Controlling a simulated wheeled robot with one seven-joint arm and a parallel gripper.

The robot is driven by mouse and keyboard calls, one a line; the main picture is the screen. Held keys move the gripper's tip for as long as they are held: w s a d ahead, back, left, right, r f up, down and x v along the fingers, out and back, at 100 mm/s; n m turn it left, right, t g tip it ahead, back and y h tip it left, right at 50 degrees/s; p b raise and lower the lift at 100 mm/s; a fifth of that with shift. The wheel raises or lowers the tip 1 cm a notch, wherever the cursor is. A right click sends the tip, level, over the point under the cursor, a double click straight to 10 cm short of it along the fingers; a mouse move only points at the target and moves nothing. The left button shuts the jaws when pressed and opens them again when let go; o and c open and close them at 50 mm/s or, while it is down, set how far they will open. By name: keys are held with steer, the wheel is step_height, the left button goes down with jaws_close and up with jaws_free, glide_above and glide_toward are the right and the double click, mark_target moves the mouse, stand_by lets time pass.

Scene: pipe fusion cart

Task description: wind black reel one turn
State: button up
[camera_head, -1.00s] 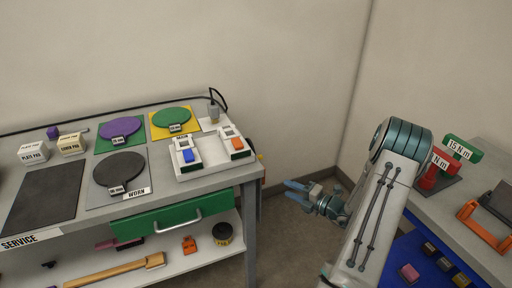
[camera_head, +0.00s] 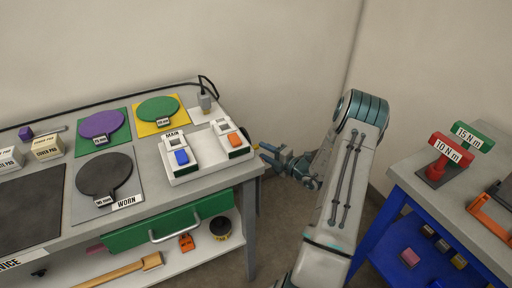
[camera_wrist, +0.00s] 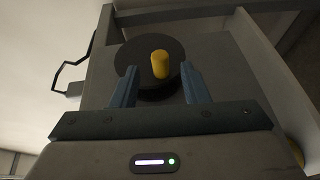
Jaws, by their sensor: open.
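The black reel (camera_wrist: 131,68) is a dark round disc on the grey end panel of the bench, in the wrist view. A yellow crank knob (camera_wrist: 160,64) sticks out from its face. My gripper (camera_wrist: 155,80) is open, with one blue-grey finger on each side of the knob and gaps between. I cannot tell how far the fingertips are from the disc. In the head view my gripper (camera_head: 265,154) is at the bench's right end, beside a small yellow part there. The reel's disc is hidden in the head view.
The grey bench (camera_head: 215,178) carries a white tray (camera_head: 190,172), coloured discs and boxes. A green drawer (camera_head: 170,224) is below its top. A blue-framed table (camera_head: 410,185) with torque-labelled tools stands at right. Open floor lies between them.

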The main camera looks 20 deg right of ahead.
mark_target(258, 148)
steer(key=x, duration=0.5)
steer(key=shift+d, duration=0.1)
jaws_close()
